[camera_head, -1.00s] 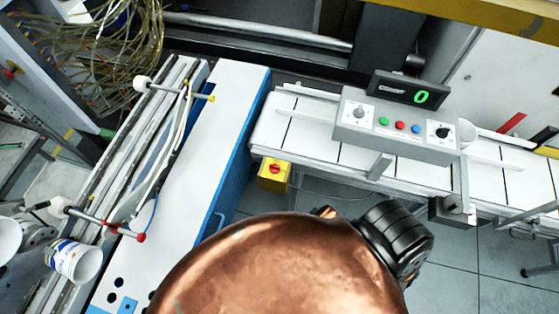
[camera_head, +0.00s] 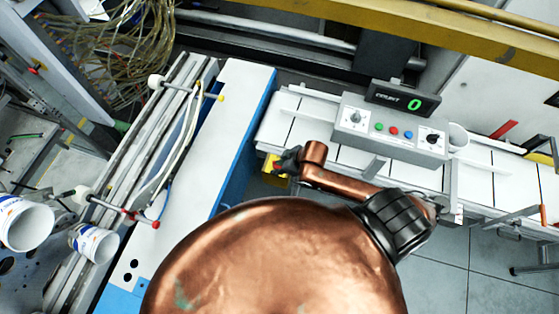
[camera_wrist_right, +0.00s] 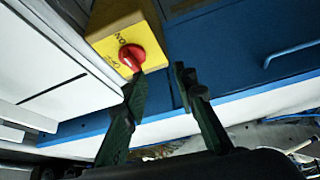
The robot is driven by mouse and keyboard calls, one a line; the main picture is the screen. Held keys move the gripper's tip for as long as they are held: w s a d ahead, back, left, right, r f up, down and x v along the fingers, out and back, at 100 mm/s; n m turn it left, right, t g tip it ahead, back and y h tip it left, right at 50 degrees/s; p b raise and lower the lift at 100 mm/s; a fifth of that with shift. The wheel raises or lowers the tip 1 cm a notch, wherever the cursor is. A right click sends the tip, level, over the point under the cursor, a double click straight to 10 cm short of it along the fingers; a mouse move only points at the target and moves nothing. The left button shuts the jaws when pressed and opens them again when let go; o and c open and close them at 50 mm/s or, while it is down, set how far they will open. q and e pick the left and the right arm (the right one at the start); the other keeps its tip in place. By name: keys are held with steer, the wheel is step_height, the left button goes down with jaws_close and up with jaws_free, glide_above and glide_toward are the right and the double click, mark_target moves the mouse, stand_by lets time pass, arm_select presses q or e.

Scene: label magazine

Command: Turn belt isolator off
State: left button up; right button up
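The belt isolator is a yellow box (camera_wrist_right: 105,48) with a red rotary knob (camera_wrist_right: 131,57), at the upper left of the right wrist view. ON lettering shows on its face beside the knob. In the head view the yellow isolator (camera_head: 269,164) shows only partly below the left end of the conveyor, behind my right gripper (camera_head: 287,162). In the right wrist view my right gripper (camera_wrist_right: 159,72) is open, its two dark fingers apart. The left finger's tip overlaps the knob's lower edge; I cannot tell whether they touch. The right finger is to the right, clear of the knob. My left gripper is not in view.
The white conveyor (camera_head: 310,125) carries a grey control box (camera_head: 391,131) with buttons and a COUNT display (camera_head: 402,99) reading 0. A blue-sided machine (camera_head: 232,110) stands left of the isolator. White tubs (camera_head: 96,243) are at lower left.

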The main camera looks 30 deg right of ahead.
steer(key=w+d+r+n+g, duration=0.1)
steer(key=w+d+r+n, duration=0.15)
steer(key=d, duration=0.25)
steer(key=shift+m+g, duration=0.3)
steer(key=shift+m, duration=0.15)
steer(key=x, duration=0.5)
steer(key=s+x, duration=0.1)
steer(key=x, duration=0.1)
steer(key=shift+w+a+f, duration=0.1)
steer(key=shift+a+f, duration=0.15)
steer(key=shift+f, duration=0.05)
steer(key=shift+c, duration=0.6)
jaws_close()
